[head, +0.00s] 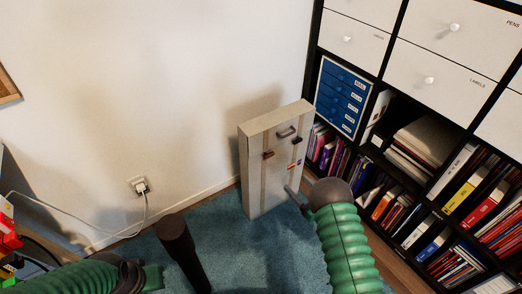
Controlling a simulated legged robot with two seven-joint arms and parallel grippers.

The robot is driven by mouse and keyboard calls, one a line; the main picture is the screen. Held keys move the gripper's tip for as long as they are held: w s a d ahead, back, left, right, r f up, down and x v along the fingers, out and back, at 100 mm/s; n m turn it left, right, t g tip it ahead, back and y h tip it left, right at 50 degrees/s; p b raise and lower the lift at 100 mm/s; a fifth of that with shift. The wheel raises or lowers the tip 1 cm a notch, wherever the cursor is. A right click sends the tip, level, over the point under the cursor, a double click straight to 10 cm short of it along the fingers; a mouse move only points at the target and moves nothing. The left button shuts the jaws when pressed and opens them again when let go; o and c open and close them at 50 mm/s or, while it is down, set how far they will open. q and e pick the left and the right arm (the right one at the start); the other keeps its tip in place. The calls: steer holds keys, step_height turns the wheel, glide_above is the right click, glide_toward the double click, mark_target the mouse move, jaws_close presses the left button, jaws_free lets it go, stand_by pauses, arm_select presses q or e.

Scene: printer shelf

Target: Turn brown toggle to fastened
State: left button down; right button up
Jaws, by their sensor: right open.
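A tall beige case (252,184) stands upright on the carpet against the wall, left of the shelf. A small brown toggle (268,154) sits on the left part of its front, at the left vertical strap. A darker toggle (297,140) sits at the right strap. A grey handle (286,132) is between them, higher up.
A black shelf with white drawers (428,80), a blue drawer unit (342,96) and many binders (463,190) fills the right side. A socket with a plugged cable (139,186) is on the left wall. Blue carpet (225,240) lies free before the case.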

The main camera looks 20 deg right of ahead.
steer(key=w+f+b, duration=0.1)
steer(key=w+b, duration=0.1)
steer(key=w, duration=0.1)
steer(key=b, duration=0.4)
glide_toward(270, 156)
steer(key=x, duration=0.4)
steer(key=shift+w+a+f, duration=0.1)
steer(key=shift+w+a, duration=0.05)
steer(key=shift+a, duration=0.35)
steer(key=w+b, duration=0.1)
steer(key=w, duration=0.1)
steer(key=shift+w+a, duration=0.1)
steer(key=shift+w, duration=0.75)
steer(key=shift+a+r, duration=0.2)
steer(key=shift+r, duration=0.05)
steer(key=shift+c, duration=0.6)
steer(key=shift+d, duration=0.1)
steer(key=c, duration=1.3)
arm_select(q)
steer(key=s+x, duration=0.1)
steer(key=x, duration=0.6)
steer(key=shift+s+d+f, duration=0.3)
steer(key=shift+s+d, duration=0.1)
arm_select(e)
steer(key=shift+o, duration=0.2)
